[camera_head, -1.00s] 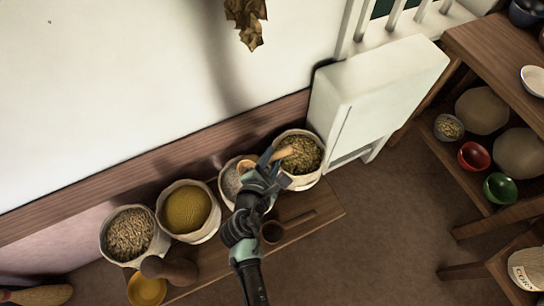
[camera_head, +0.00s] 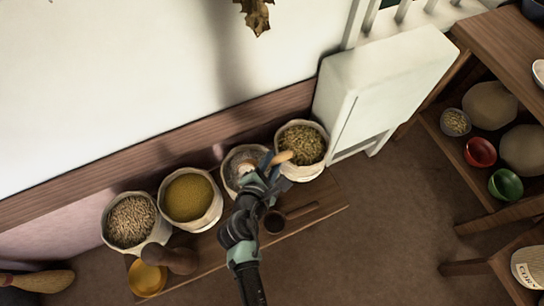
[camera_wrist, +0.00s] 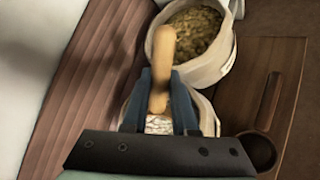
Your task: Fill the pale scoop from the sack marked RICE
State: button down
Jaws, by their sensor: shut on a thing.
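My gripper (camera_head: 264,174) is shut on the light wooden handle of the pale scoop (camera_head: 284,157). The handle sticks up between the fingers in the wrist view (camera_wrist: 162,50). The scoop's bowl is mostly hidden by the gripper, at the mouth of a sack with pale whitish grain (camera_head: 231,165). That sack also shows beneath the fingers in the wrist view (camera_wrist: 207,118). How deep the bowl sits and how full it is I cannot tell. I can read no marking on this sack.
A sack of greenish grain (camera_head: 308,174) stands close on the right. Sacks of yellow (camera_head: 196,222) and brown grain (camera_head: 151,238) stand left. A white cabinet (camera_head: 380,85) and shelves (camera_head: 440,130) stand right.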

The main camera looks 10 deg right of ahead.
jog(key=shift+w+d+f+g+y+p, duration=0.25)
jog(key=shift+w+g+p, duration=0.3)
jog(key=shift+p, duration=0.7)
jog(key=shift+w+d+f+g+y+p, duration=0.15)
jog(key=shift+w+g+y+p, duration=0.2)
jog(key=shift+g+p, duration=0.65)
jog(key=shift+w+p, duration=0.1)
jog(key=shift+p, duration=0.8)
jog(key=shift+d+g+y+p, duration=0.1)
jog(key=shift+g+y+p, duration=0.15)
jog(key=shift+y+p, duration=0.05)
jog(key=shift+w+d+g+p, duration=0.1)
jog(key=shift+w+g+p, duration=0.3)
jog(key=shift+p, duration=0.5)
jog(key=shift+w+d+g+y+p, duration=0.15)
jog(key=shift+g+y+p, duration=0.15)
jog(key=shift+g+y, duration=0.15)
jog(key=shift+w+f+g+y, duration=0.1)
jog(key=shift+w+g+y, duration=0.2)
jog(key=shift+g, duration=0.55)
jog(key=g+y+b, duration=0.1)
jog(key=g+b, duration=0.1)
jog(key=shift+d+g, duration=0.1)
jog(key=shift+g, duration=0.2)
jog(key=shift+g+y, duration=0.35)
jog(key=shift+g, duration=0.15)
jog(key=shift+r+p, duration=1.75)
jog(key=shift+r, duration=0.85)
